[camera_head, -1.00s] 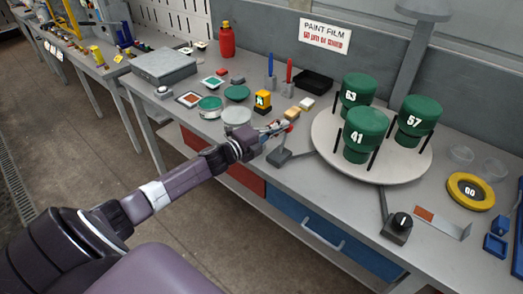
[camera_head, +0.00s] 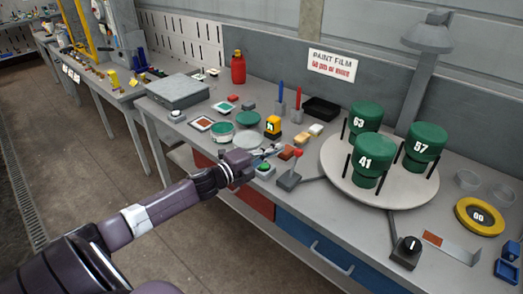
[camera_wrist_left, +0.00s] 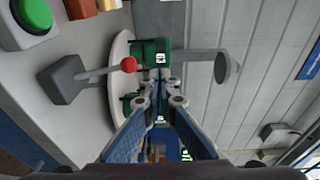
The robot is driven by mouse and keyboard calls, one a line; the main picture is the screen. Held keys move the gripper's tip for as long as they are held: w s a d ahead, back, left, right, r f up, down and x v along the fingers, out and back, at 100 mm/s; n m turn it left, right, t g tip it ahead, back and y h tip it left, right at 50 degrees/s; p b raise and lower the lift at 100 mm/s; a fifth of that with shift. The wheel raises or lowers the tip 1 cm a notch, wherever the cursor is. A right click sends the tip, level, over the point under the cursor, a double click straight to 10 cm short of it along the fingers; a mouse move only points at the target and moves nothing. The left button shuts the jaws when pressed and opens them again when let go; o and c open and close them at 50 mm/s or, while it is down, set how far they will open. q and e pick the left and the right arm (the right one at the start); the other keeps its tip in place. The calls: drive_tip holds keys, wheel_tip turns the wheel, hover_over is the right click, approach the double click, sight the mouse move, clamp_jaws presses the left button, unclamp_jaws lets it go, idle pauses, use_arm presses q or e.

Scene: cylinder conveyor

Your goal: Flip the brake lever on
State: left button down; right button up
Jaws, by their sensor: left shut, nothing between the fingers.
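The brake lever is a thin rod with a red ball knob (camera_head: 297,152) on a small grey base (camera_head: 288,181) at the bench's front, left of the turntable. In the left wrist view, the red knob (camera_wrist_left: 128,64) and grey box (camera_wrist_left: 60,82) are left of the fingers. My left gripper (camera_head: 279,147) is shut and empty, just left of the knob in the head view. A small gap seems to separate them, though exact depth is unclear. In the left wrist view, its blue-padded fingers (camera_wrist_left: 160,88) point toward the turntable. My right gripper is out of view.
The round turntable (camera_head: 407,198) carries green numbered cylinders. A green button box (camera_head: 265,169) sits left of the lever. A yellow block (camera_head: 273,125) and small sample blocks lie behind the gripper. A black knob box (camera_head: 406,252) stands at front right.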

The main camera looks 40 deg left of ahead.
use_arm(q)
drive_tip(key=s+a+r, duration=0.1)
drive_tip(key=s+r, duration=0.2)
drive_tip(key=s, duration=0.2)
drive_tip(key=shift+a+b, duration=0.15)
drive_tip(key=shift+b, duration=0.2)
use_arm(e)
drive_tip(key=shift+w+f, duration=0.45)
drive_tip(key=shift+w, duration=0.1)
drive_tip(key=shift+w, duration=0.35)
